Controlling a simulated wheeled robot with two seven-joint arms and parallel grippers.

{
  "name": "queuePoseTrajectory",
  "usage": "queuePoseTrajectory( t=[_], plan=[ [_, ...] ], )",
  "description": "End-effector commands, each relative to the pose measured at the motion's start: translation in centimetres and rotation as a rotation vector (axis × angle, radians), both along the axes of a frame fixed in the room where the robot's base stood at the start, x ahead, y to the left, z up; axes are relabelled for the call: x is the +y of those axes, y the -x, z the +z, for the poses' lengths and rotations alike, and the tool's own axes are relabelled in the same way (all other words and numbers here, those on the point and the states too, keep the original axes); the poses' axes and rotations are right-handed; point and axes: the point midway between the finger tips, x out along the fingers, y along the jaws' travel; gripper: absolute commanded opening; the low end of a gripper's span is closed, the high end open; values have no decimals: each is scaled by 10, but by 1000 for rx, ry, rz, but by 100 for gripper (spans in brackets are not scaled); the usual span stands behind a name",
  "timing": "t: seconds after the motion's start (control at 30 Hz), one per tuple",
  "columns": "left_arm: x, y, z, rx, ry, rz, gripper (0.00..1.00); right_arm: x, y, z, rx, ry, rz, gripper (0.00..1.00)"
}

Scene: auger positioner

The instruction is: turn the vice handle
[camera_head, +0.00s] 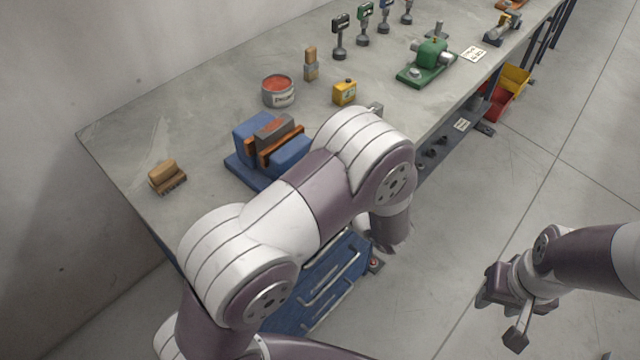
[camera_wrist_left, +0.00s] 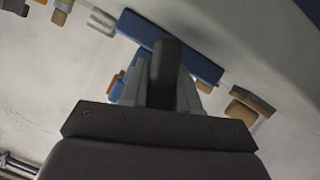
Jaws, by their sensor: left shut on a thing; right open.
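The blue vice (camera_head: 254,134) sits near the front edge of the bench, with a grey block and orange-brown pieces between its jaws. My left arm passes in front of it and hides its front side and the handle in the head view. In the left wrist view my left gripper (camera_wrist_left: 163,88) is shut on a dark, rounded bar, the vice handle (camera_wrist_left: 166,65), which stands between the two grey fingers. The blue vice body (camera_wrist_left: 195,60) lies behind it. My right gripper (camera_head: 507,312) is open and empty above the floor, away from the bench.
On the bench (camera_head: 210,115) are a brush (camera_head: 166,176), a red-topped can (camera_head: 278,92), a yellow box (camera_head: 345,92) and a green machine (camera_head: 428,62). A blue drawer cabinet (camera_head: 325,285) stands below. The floor at right is clear.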

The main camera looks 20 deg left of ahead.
Motion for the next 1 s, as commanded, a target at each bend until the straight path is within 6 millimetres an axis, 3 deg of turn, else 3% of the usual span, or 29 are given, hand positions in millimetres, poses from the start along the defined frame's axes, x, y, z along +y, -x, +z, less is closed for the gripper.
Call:
queuePoseTrajectory(
  t=[0.37, 0.4, 0.43, 0.77, 1.0],
  plan=[
    [0, 1, -2, 7, -1, 0, 0, 0, 0, 0, 0, 0, 0, 43],
    [0, 1, -2, 7, -1, 0, 43, 0, 0, 0, 0, 0, 0, 43],
    [0, 1, -2, 7, -2, 0, 51, 0, 0, 0, 0, 0, 0, 43],
    [-4, 2, 1, 3, -1, -3, 51, 0, 0, 0, 0, 0, 0, 43],
    [-50, 28, 21, 1, 0, -7, 51, 0, 0, -4, 0, 0, 0, 43]
  ],
)
